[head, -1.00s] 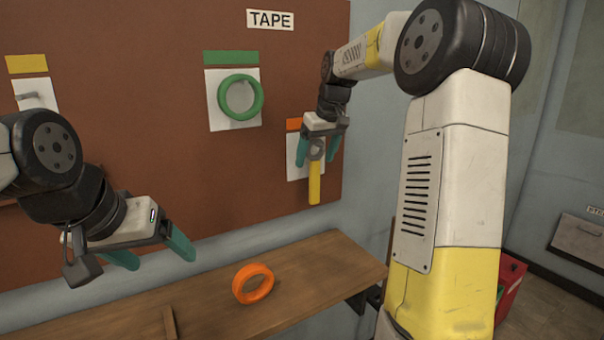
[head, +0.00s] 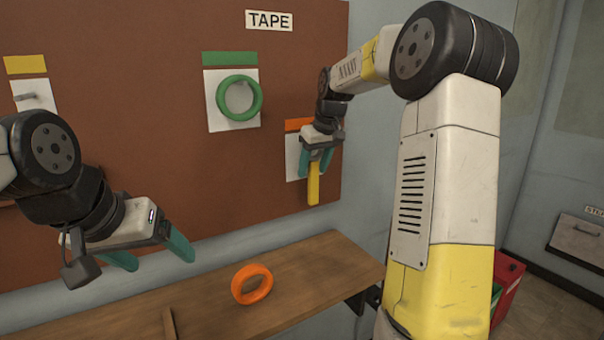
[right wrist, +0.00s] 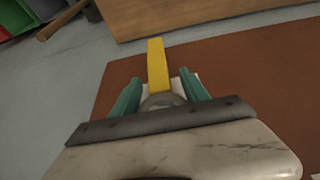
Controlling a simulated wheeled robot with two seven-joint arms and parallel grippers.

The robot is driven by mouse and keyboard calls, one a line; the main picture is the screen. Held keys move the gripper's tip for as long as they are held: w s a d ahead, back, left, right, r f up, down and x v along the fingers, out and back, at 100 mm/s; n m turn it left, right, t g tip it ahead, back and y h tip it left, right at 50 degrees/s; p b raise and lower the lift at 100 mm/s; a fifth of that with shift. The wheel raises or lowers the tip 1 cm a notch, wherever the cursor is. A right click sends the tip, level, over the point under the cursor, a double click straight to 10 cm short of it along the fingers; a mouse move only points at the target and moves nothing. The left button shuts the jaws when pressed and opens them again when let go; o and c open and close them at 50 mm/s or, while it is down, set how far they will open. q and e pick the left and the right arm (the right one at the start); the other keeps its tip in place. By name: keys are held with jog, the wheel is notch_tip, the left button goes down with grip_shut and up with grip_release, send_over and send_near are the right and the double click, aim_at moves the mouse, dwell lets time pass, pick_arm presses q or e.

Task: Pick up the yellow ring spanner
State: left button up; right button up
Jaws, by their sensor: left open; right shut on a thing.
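The yellow ring spanner (head: 313,188) hangs upright in front of the orange-topped white card on the brown board, its handle pointing down. My right gripper (head: 316,162) is at its upper end, shut on it, with the teal fingers on both sides. In the right wrist view the yellow handle (right wrist: 158,64) sticks out beyond the right gripper (right wrist: 160,98), and the grey ring end lies between the fingers, partly hidden. My left gripper (head: 152,258) is open and empty, left of the spanner in front of the board's lower edge.
An orange tape ring (head: 252,284) lies on the wooden shelf (head: 325,262) below the board. A green tape ring (head: 239,98) hangs on a white card under the TAPE label (head: 269,20). A red bin (head: 510,285) stands on the floor at right.

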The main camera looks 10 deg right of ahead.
jog(key=shift+r, duration=0.1)
jog(key=shift+r, duration=0.65)
jog(key=s+d, duration=0.3)
jog(key=s, duration=0.5)
jog(key=s+d, duration=0.3)
jog(key=s, duration=0.6)
